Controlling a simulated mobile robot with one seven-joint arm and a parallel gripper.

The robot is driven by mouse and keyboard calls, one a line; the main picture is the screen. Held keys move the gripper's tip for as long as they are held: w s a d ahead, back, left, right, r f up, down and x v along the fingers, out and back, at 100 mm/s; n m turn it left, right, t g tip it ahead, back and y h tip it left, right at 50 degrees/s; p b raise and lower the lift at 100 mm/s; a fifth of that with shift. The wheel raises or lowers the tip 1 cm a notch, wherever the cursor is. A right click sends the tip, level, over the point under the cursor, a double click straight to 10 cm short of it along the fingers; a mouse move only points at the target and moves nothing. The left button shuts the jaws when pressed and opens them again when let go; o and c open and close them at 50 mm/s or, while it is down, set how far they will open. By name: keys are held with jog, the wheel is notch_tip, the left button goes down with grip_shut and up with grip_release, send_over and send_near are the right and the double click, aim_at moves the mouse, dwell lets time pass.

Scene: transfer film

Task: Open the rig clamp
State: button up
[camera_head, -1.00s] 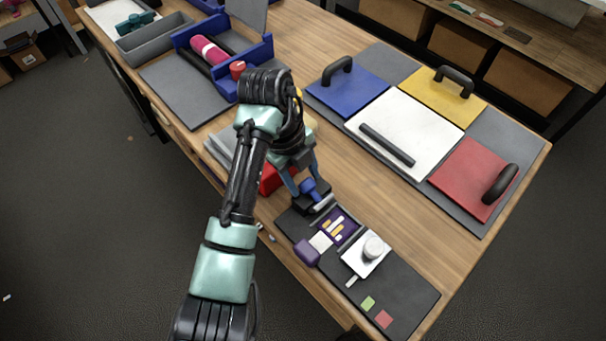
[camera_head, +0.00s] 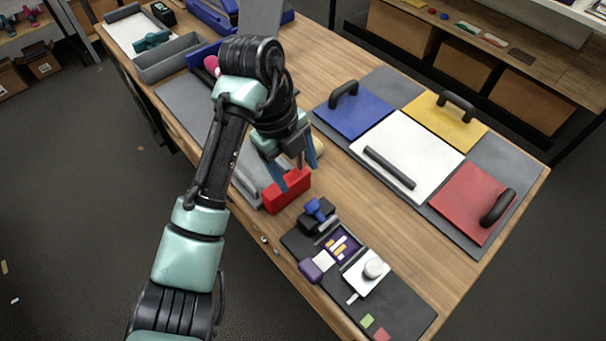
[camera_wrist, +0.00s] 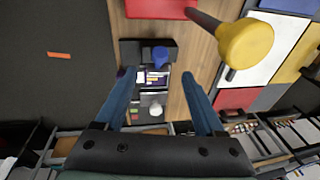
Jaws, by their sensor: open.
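The rig is a dark board (camera_head: 398,302) at the near end of the bench. A black block with a blue handle (camera_head: 316,210), which looks like the clamp, stands at its far end; whether it is open is unclear. Beside it are a purple film tray (camera_head: 341,246), a purple block (camera_head: 311,270) and a white platform with a white knob (camera_head: 374,268). My gripper (camera_head: 296,168) is open and empty, above and behind the blue handle, near a red box. In the wrist view the blue handle (camera_wrist: 160,56) shows beyond my spread blue fingers (camera_wrist: 160,85).
The red box (camera_head: 287,191) stands close beside my fingers. A yellow-knobbed rod (camera_wrist: 245,45) rises near my gripper in the wrist view. Blue, yellow, white and red panels with dark handles lie on the right on a grey mat (camera_head: 505,148). Bare wood (camera_head: 370,215) lies between.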

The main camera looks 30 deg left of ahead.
jog(key=shift+v, duration=1.1)
jog(key=w+d+r+n+t, duration=0.4)
jog(key=w+d+r+t, duration=0.4)
jog(key=w+d+r, duration=0.3)
jog(key=w+d+r+n+t, duration=0.2)
jog(key=r, duration=0.4)
jog(key=w+d+r+n+t, duration=0.1)
jog(key=d+r+n+t, duration=0.15)
jog(key=r, duration=0.35)
jog(key=s+d+r+n+t, duration=0.2)
jog(key=s+r+n+t, duration=0.15)
jog(key=r, duration=0.45)
jog(key=s+d+r+n+t, duration=0.2)
jog(key=s+r+n+t, duration=0.15)
jog(key=r, duration=0.55)
jog(key=s+r+n+t+y, duration=0.2)
jog(key=s+r+n+t, duration=0.5)
jog(key=s+r, duration=0.2)
jog(key=s, duration=0.2)
jog(key=shift+s+a+r, duration=0.25)
jog(key=shift+s, duration=0.1)
